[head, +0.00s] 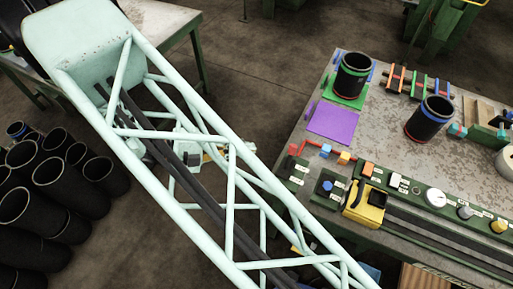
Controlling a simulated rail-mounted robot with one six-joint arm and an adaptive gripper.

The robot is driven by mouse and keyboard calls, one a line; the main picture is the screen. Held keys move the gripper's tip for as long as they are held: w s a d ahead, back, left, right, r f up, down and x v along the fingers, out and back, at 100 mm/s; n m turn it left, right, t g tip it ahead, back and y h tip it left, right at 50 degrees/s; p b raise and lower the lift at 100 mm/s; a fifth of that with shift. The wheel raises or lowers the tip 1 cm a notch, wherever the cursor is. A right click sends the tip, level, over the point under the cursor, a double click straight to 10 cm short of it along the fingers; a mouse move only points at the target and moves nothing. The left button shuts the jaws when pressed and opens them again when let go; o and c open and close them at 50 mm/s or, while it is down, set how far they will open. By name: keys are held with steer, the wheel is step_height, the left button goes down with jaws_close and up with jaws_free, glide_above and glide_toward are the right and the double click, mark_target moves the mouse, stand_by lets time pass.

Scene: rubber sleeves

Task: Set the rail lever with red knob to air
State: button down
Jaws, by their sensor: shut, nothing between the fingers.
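A small red knob (292,149) shows at the left end of the workbench, above a dark green panel (289,178) with small white labels. I take it for the rail lever's knob; the labels are too small to read, so I cannot tell the lever's setting. A thin red bar runs from near it to a blue block (325,150), with an orange block (344,157) to the right. Pale parts of my arm show behind the mint truss, left of the bench. My gripper's fingers cannot be made out; the truss covers much of that area.
Several black sleeves (62,180) stand at the left. Open floor (265,85) lies left of the bench.

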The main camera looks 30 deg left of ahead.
steer(key=shift+s+a+r, duration=0.2)
steer(key=shift+s+a, duration=0.1)
steer(key=shift+a, duration=0.05)
stand_by(0.6)
steer(key=w+d+r+n+g+y+b, duration=0.2)
steer(key=w+d+r+n+g+y, duration=0.15)
steer(key=d+r+n, duration=0.6)
steer(key=w+d+r+n+g+y+b, duration=0.1)
steer(key=w+d+r+n+g+y, duration=0.25)
steer(key=d+n, duration=1.05)
steer(key=w+d+r+n+g+y+b, duration=0.1)
steer(key=w+d+r+n+g+b, duration=0.3)
steer(key=d+r+n, duration=0.6)
steer(key=s+d+r+m+t+y, duration=0.1)
steer(key=s+d+r+m, duration=0.15)
steer(key=s+d, duration=0.2)
steer(key=s+d+r+m+t, duration=0.1)
steer(key=s+d+r, duration=0.25)
steer(key=d, duration=0.25)
steer(key=s+d+m+t+b, duration=0.1)
steer(key=s+d+m+b, duration=0.1)
steer(key=s, duration=0.6)
steer(key=s+d+r+m+t+y+b, duration=0.1)
steer(key=s+d+m+t+b, duration=0.1)
steer(key=s, duration=0.7)
steer(key=shift+d+m+b, duration=0.45)
steer(key=shift+d+m, duration=0.35)
steer(key=shift+m, duration=0.5)
